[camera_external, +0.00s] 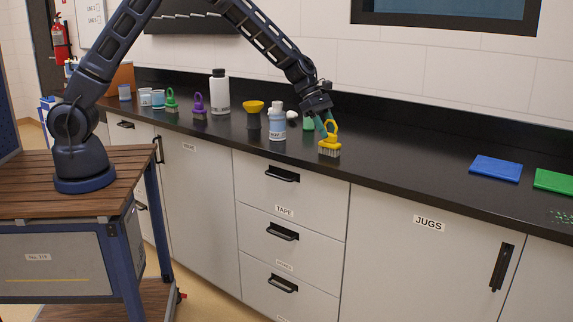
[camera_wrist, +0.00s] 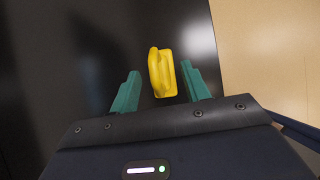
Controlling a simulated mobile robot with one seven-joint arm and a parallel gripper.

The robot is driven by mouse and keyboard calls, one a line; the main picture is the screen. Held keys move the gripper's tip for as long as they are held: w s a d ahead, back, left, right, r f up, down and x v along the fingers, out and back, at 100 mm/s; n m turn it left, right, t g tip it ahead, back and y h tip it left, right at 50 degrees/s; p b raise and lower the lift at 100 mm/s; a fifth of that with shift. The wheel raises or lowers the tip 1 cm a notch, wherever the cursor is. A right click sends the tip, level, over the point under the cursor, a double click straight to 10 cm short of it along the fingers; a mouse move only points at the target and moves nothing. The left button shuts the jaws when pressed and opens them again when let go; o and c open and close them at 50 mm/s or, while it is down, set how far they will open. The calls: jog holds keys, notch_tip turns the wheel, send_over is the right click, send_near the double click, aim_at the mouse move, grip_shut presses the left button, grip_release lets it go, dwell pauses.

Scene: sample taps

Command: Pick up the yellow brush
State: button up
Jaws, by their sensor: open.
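The yellow brush (camera_external: 329,146) stands upright on the black counter near its front edge, bristles down and loop handle up. In the wrist view the yellow brush (camera_wrist: 162,74) lies between and just beyond the two green fingertips. My gripper (camera_external: 324,124) is at the brush's handle, coming down from the upper left. In the wrist view my gripper (camera_wrist: 160,83) has its fingers apart, with a gap on each side of the brush. The left gap looks wider than the right one. The bristles are hidden in the wrist view.
Blue (camera_external: 496,168) and green (camera_external: 554,181) mats lie right. The counter between is clear.

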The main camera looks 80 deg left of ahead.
jog(key=shift+x, duration=1.15)
jog(key=shift+c, duration=0.5)
jog(key=c, duration=0.7)
jog(key=shift+c, duration=0.2)
